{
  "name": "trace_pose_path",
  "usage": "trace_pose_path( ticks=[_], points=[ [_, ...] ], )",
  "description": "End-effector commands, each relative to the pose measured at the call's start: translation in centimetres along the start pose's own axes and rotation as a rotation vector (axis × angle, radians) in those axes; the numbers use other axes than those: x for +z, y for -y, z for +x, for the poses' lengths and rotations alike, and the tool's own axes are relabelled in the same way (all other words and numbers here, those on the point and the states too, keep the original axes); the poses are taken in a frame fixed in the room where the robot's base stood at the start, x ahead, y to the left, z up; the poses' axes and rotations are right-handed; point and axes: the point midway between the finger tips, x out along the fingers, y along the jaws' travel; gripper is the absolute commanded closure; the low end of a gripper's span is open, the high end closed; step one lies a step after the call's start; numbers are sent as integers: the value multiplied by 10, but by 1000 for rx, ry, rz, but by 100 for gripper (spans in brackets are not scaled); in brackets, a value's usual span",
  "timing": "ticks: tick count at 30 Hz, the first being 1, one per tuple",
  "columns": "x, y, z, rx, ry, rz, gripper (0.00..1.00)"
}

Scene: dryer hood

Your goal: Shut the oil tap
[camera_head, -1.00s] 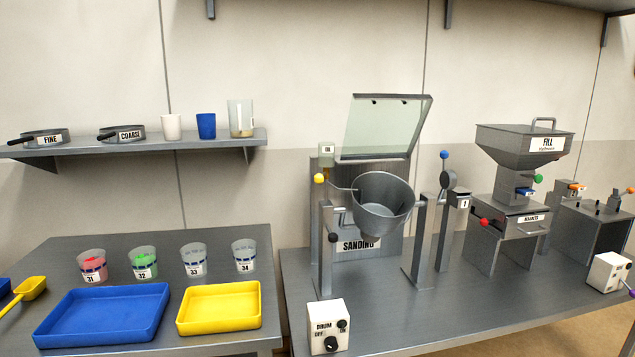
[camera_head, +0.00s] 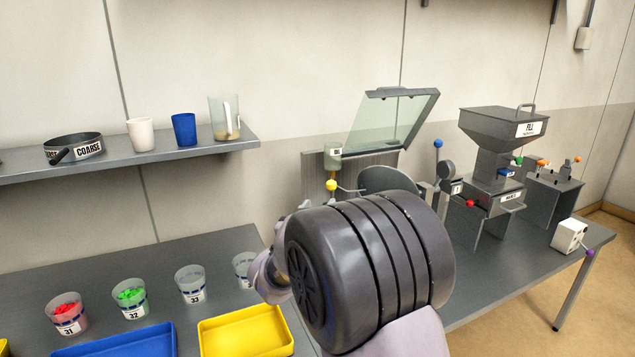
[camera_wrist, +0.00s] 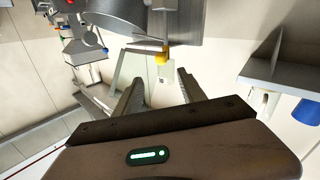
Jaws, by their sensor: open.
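The oil tap shows as a yellow knob (camera_head: 331,185) under a small pale labelled reservoir (camera_head: 333,157) at the left of the sanding machine. A thin spout runs right from it towards the drum (camera_head: 388,180). In the wrist view, which looks turned over, the yellow tap (camera_wrist: 161,57) lies just beyond the fingertips, between their lines, with the pale reservoir (camera_wrist: 160,92) between the fingers. My gripper (camera_wrist: 160,82) is open and empty. I cannot tell whether a finger touches the tap. In the head view my arm hides the gripper and most of the drum.
A raised glass lid (camera_head: 392,122) stands above the drum. A shelf (camera_head: 200,148) with cups and a sieve is at the left. Numbered cups (camera_head: 130,298) and trays (camera_head: 245,333) are on the left table. The fill hopper (camera_head: 500,125) stands to the right.

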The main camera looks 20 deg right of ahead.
Motion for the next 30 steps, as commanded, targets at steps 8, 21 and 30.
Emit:
trace_pose_path(
  ticks=[8, 21, 30],
  points=[
    [2, 0, 84, 0, -1, 2, 52],
    [0, 1, 136, -3, 0, 1, 52],
    [0, 1, 135, -3, 0, 1, 75]
  ],
)
